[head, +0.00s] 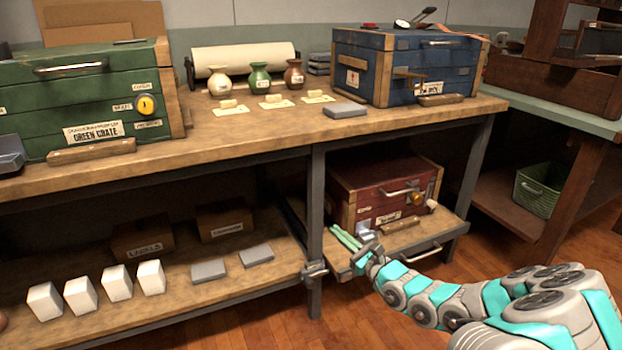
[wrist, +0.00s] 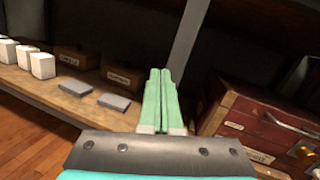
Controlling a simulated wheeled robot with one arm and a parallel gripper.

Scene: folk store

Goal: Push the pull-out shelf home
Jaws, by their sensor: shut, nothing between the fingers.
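The pull-out shelf (head: 437,232) is a wooden board under the right part of the bench, with a metal handle (head: 417,254) on its front edge. It sticks out past the bench's front legs. A red crate (head: 372,214) with wooden corners sits on it; the crate also shows in the wrist view (wrist: 262,125). My gripper (head: 343,236) is at the left side of the shelf, in front of the crate's left end. Its green fingers (wrist: 158,100) are together with nothing between them. I cannot tell whether they touch the shelf.
A bench leg (head: 315,230) stands just left of my gripper. The lower left shelf (head: 200,290) holds white blocks, grey slabs and small boxes. Green (head: 85,105) and blue (head: 385,70) crates stand on the benchtop. The floor (head: 480,290) in front is open.

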